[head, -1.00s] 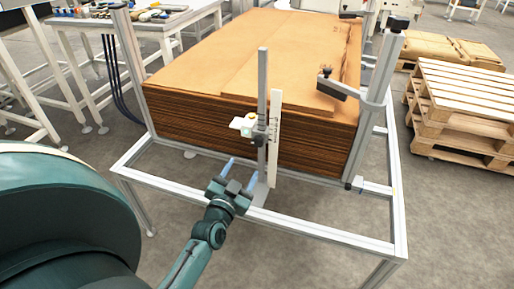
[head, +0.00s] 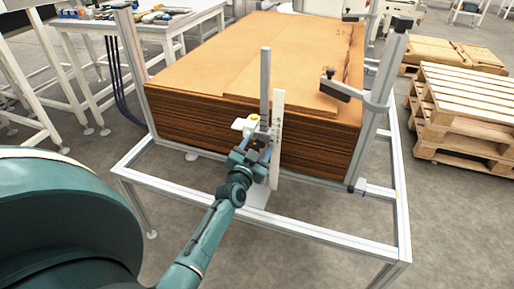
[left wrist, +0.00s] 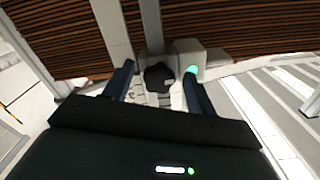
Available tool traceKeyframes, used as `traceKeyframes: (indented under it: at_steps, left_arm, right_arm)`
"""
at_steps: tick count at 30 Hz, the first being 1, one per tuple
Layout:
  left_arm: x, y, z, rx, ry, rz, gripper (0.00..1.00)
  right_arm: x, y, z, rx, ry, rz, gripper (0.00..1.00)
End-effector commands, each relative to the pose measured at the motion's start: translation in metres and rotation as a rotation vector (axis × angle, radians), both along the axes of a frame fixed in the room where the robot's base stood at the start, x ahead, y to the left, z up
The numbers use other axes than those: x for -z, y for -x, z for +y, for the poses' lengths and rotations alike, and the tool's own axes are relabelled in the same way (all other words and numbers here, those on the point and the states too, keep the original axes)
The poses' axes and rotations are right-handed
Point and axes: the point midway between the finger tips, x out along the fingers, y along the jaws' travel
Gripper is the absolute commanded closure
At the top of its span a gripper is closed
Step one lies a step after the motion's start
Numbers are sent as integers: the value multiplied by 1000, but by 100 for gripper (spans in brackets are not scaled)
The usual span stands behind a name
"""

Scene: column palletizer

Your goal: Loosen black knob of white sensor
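The white sensor (head: 240,124) is mounted on an upright metal post (head: 265,85) in front of the cardboard stack. In the left wrist view the black knob (left wrist: 158,76) faces me, beside the sensor's white body (left wrist: 213,62) with its green light. My left gripper (head: 254,143) is at the post, in front of the sensor's clamp. Its two fingers (left wrist: 160,88) are open, one on each side of the knob, with gaps visible between. The head view hides the knob behind the gripper. My right gripper is not in view.
A stack of brown cardboard sheets (head: 200,121) stands behind the post in a metal frame (head: 310,236). A white ruler strip (head: 276,140) hangs beside the post. A bracket arm (head: 340,89) projects at right. Wooden pallets (head: 465,105) stand farther right.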

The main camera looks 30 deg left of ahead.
Motion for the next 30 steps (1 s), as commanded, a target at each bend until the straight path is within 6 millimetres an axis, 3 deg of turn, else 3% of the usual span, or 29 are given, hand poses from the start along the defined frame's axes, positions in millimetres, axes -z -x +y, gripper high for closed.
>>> traceKeyframes:
  at_steps: [16, 30]
  left_arm:
    - [0, 0, 0, 0, 0, 0, 88]
    - [-1, 0, -1, 0, 115, -29, 88]
  right_arm:
    - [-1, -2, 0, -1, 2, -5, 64]
    - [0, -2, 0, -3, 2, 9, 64]
